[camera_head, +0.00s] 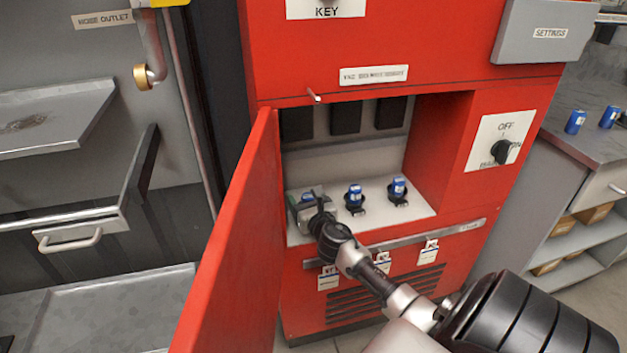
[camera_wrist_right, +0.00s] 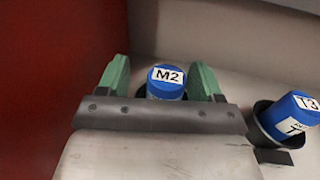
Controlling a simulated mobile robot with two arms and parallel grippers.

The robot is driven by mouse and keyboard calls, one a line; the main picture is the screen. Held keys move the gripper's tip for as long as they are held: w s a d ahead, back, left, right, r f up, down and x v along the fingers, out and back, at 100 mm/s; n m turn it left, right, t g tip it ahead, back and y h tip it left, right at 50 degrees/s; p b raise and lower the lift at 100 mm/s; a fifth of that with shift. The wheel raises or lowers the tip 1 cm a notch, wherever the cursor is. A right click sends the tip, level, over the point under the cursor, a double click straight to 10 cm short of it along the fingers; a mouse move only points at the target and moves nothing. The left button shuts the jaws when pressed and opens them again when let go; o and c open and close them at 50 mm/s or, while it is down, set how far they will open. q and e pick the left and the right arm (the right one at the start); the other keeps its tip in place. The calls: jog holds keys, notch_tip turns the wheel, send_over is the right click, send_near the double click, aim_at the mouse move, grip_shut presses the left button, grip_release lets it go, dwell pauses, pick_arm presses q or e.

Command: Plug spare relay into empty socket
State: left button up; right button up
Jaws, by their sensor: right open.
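My right gripper (camera_head: 312,205) is inside the red cabinet, at the left end of the white shelf. In the right wrist view it (camera_wrist_right: 162,80) is open, with green fingers on either side of a blue relay marked M2 (camera_wrist_right: 166,82). I cannot tell whether the fingers touch it. This relay (camera_head: 307,196) is partly hidden by the gripper in the head view. A middle relay (camera_head: 354,193) and a right relay (camera_head: 398,187) stand in black sockets. A relay marked T3 (camera_wrist_right: 292,115) sits in a black socket in the right wrist view. No empty socket shows.
The open red door (camera_head: 235,240) stands close left of my right arm. A rotary switch (camera_head: 503,151) is on the cabinet's right. Blue cylinders (camera_head: 575,122) stand on the grey counter (camera_head: 590,148) at far right. Tags (camera_head: 383,262) hang below the shelf.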

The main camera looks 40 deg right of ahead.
jog(key=v, duration=0.3)
jog(key=r+v, duration=0.1)
jog(key=v, duration=0.2)
jog(key=r+p+v, duration=0.1)
jog(key=v, duration=0.2)
jog(key=shift+d, duration=0.15)
pick_arm(q)
jog(key=shift+x, duration=2.05)
pick_arm(e)
jog(key=shift+s+r, duration=0.2)
jog(key=shift+s, duration=0.25)
pick_arm(q)
jog(key=shift+d, duration=0.1)
